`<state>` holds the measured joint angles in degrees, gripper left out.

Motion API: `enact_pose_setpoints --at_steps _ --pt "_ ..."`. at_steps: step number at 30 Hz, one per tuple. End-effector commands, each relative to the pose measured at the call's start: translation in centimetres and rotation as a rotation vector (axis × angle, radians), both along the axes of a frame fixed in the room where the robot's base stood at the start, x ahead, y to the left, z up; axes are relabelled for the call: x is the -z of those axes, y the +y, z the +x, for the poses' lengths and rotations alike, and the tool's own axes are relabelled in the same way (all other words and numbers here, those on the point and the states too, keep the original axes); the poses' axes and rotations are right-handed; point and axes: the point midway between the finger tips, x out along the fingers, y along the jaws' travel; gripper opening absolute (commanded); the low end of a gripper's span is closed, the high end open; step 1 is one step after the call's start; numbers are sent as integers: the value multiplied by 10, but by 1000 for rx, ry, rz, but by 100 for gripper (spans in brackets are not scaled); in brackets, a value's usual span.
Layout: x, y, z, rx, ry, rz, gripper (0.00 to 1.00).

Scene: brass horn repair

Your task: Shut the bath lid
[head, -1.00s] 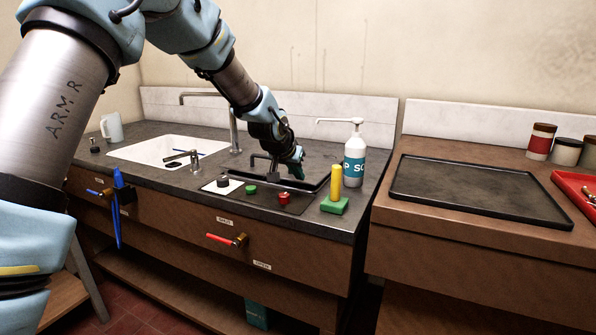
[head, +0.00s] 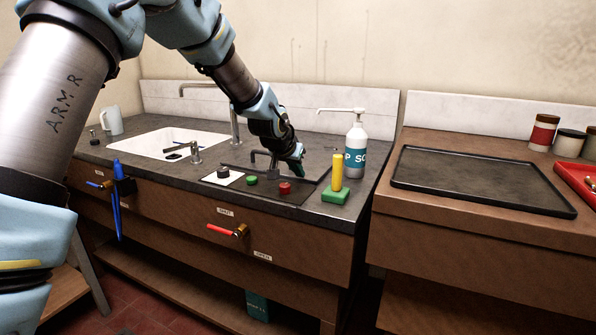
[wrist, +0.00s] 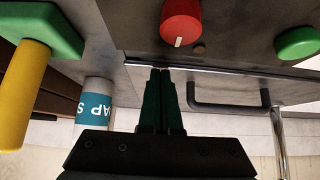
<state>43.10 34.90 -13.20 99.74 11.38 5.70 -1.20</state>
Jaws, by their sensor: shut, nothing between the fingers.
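The bath lid (head: 315,172) is a grey panel with a dark border, set in the counter behind a row of knobs. It lies flat or nearly so; I cannot tell whether it is fully down. Its black bar handle (wrist: 230,106) shows in the wrist view beside my fingers. My gripper (head: 299,173) is shut and empty, pointing down at the lid's right part. In the wrist view its green fingertips (wrist: 160,72) are at the lid's front edge, close behind the red knob (wrist: 181,20). Contact is unclear. The bath's inside is hidden.
A soap bottle (head: 355,152) and a yellow post on a green base (head: 336,194) stand right of the lid. A green knob (head: 252,180) is in front. A white sink (head: 150,143) lies left. A black tray (head: 480,181) occupies the right bench.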

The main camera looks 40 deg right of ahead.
Motion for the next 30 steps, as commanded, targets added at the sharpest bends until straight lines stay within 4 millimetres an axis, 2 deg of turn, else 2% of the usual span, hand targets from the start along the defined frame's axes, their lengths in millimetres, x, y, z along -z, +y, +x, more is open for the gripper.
enact_pose_setpoints --at_steps 1,4,5,16,21,30 --pt "-18 -2 1 0 -5 -5 0" --pt "-43 -6 1 0 -8 -12 0" --pt "-41 0 -1 -2 -8 -13 0" --pt "-90 45 -25 -2 -11 -13 0" --pt "-102 54 -31 -2 -10 -13 0" --pt "-104 61 -31 -7 -8 -7 0"
